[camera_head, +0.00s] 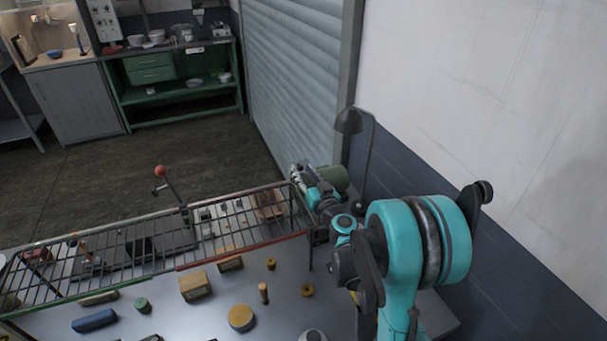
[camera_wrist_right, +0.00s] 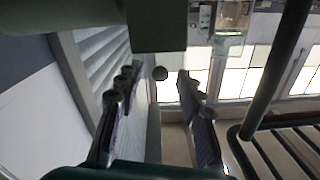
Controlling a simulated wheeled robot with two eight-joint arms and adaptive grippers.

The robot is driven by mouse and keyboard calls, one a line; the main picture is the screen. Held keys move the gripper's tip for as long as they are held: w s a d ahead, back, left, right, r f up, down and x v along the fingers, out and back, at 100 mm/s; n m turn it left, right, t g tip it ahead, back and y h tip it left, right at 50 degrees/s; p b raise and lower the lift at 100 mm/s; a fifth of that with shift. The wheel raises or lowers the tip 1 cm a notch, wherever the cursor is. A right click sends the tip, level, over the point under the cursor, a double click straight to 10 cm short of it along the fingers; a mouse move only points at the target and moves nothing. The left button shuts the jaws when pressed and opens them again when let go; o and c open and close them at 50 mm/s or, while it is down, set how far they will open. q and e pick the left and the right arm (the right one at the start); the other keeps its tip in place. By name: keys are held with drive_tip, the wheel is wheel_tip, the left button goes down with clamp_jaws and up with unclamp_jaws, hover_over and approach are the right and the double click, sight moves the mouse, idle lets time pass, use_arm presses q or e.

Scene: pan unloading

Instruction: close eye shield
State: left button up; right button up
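A green rounded machine body (camera_head: 335,178) stands at the far right end of the bench, beside the shutter. My right gripper (camera_head: 298,178) is close to its left side, partly hidden by my own wrist. In the right wrist view, the two dark fingers (camera_wrist_right: 153,115) are spread wide with nothing between them. I cannot make out the eye shield clearly, nor whether the gripper touches anything. My left gripper is out of view.
A wire rack (camera_head: 150,245) runs along the bench (camera_head: 210,318), close to my right arm; its bars also show in the wrist view (camera_wrist_right: 265,125). Wooden blocks, a blue block (camera_head: 94,320) and small round pieces lie in front. A lamp (camera_head: 349,121) rises behind the machine.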

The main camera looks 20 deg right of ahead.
clamp_jaws()
drive_tip(key=shift+r, duration=0.1)
